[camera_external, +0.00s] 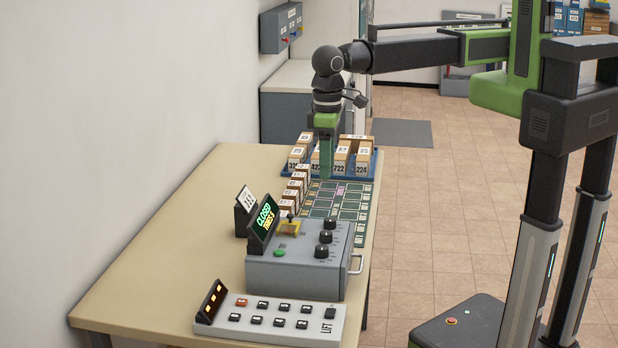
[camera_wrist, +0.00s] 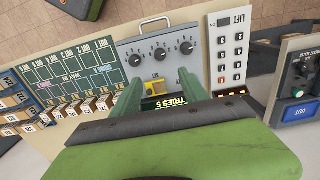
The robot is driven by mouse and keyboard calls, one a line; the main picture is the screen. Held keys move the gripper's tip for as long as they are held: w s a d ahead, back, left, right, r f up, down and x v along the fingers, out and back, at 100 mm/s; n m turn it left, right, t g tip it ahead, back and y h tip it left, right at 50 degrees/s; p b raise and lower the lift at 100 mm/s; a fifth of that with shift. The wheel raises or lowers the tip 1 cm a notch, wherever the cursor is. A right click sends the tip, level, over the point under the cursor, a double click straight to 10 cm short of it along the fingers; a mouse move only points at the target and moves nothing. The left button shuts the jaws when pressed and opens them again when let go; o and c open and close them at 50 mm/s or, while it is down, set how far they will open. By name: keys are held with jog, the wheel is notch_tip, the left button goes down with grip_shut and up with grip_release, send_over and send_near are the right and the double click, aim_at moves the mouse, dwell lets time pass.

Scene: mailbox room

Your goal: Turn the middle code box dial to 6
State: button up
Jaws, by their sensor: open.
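The grey code box (camera_external: 300,268) stands on the table with three black dials in a row on its sloping top. The middle dial (camera_external: 325,237) lies between the other two; it also shows in the wrist view (camera_wrist: 160,54). Its setting is too small to read. A dark screen (camera_external: 263,222) on the box reads CLOSED and TRIES 5. My gripper (camera_external: 326,178) points down above the table, behind the box and apart from the dials. In the wrist view its green fingers (camera_wrist: 158,80) are spread, with nothing between them.
A green mat (camera_external: 345,198) with marked cells lies behind the box, beside several small blocks (camera_external: 297,190). A blue rack (camera_external: 361,168) of labelled boxes stands at the far end. A white keypad panel (camera_external: 270,318) lies in front. The table's left side is clear.

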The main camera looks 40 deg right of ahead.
aim_at(326, 232)
notch_tip(326, 232, down, 18)
jog(key=b, duration=1.7)
jog(key=shift+r+b, duration=0.2)
jog(key=shift+b, duration=0.1)
jog(key=shift+r, duration=0.1)
grip_shut()
